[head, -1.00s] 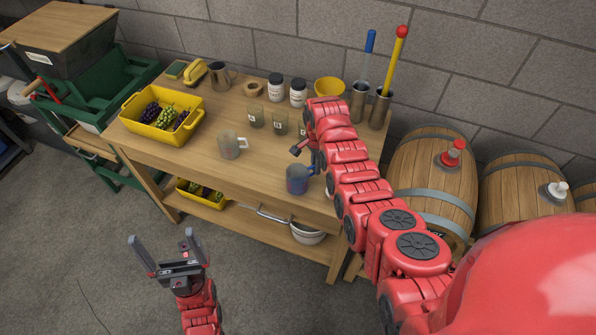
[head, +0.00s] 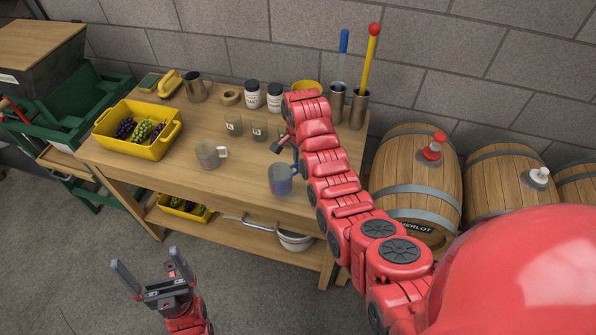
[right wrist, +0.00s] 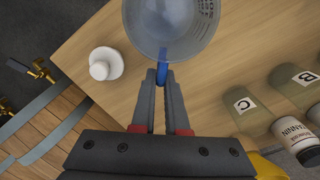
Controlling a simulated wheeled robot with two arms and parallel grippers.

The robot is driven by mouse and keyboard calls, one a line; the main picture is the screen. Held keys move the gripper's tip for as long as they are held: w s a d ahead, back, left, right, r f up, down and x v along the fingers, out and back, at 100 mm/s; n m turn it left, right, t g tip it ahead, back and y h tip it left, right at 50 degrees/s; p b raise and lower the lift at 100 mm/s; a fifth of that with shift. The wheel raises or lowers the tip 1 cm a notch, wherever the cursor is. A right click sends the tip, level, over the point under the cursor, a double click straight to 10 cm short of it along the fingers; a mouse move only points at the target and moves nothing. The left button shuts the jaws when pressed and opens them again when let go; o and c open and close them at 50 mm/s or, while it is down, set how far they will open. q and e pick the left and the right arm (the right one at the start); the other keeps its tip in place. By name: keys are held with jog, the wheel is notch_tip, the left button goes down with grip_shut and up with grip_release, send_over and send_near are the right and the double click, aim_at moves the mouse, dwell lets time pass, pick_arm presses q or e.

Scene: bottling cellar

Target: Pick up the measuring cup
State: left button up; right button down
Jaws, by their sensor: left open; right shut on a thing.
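The measuring cup (head: 281,181) is clear with a bluish tint and a blue handle, near the front right of the wooden table. My right gripper (right wrist: 160,88) is shut on its blue handle (right wrist: 162,71). In the right wrist view the cup (right wrist: 172,22) looks upright and empty, cut off by the top edge. It appears slightly above the table top; the gap is hard to judge. In the head view my right arm partly hides that gripper. My left gripper (head: 148,270) is open and empty, in front of the table at lower left.
A similar cup with a red mark (head: 208,154) stands to the left. Labelled glasses (right wrist: 248,108), white jars (head: 253,95) and a yellow grape crate (head: 150,148) share the table (head: 180,185). A small white object (right wrist: 105,63) lies near the cup. Barrels (head: 415,185) stand right.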

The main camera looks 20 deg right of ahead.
jog(key=s+d+r+p, duration=0.1)
jog(key=s+d+p, duration=0.2)
jog(key=s+p, duration=1.05)
jog(key=w+a+r+n+b, duration=0.3)
jog(key=w+b, duration=0.2)
jog(key=w, duration=0.2)
jog(key=w+a+r+n+b, duration=0.3)
jog(key=w+r+n+b, duration=0.1)
jog(key=w+b, duration=0.25)
notch_tip(320, 180, up, 8)
jog(key=w+n+b, duration=0.2)
jog(key=n+b, duration=0.5)
jog(key=b, duration=0.1)
jog(key=shift+f+b, duration=0.15)
jog(key=shift+b, duration=0.15)
